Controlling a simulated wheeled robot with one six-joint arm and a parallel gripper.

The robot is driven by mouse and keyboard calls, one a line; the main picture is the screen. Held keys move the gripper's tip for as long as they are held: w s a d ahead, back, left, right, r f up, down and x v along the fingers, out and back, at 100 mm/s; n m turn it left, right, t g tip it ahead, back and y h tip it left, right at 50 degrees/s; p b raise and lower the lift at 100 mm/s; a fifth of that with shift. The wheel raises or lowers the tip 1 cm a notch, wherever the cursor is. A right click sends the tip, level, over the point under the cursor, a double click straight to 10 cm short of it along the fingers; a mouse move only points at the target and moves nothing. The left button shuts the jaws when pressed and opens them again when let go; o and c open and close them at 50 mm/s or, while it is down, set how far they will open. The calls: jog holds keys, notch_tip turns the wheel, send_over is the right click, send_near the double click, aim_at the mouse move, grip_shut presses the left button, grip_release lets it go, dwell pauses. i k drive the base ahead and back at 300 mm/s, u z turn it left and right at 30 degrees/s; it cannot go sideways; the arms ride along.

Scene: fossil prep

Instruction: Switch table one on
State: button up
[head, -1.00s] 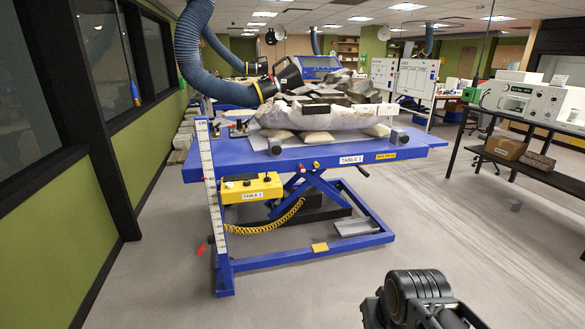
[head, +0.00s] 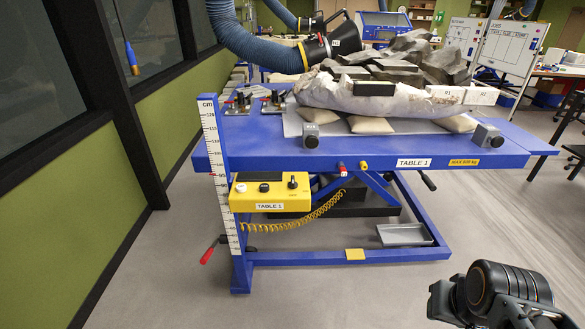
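Table one is a blue lift table (head: 370,157) with a "TABLE 1" label on its front edge, now large in the middle of the head view. A yellow control box (head: 265,193), also labelled "TABLE 1", hangs under its front left. The box has a white round button at its left, a dark display and a black knob (head: 292,182) at its right. A coiled yellow cable runs from it. My arm shows at the lower right, apart from the table; my gripper's fingers cannot be made out.
A wrapped fossil block (head: 370,100) rests on cushions on the table. A ruler post (head: 220,170) stands at its left corner, with a red-handled lever (head: 210,252) low beside it. A blue hose (head: 245,40) hangs above. The floor in front is clear.

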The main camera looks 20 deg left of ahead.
aim_at(292, 184)
jog(key=u, duration=0.75)
jog(key=i, duration=1.2)
jog(key=u, duration=0.95)
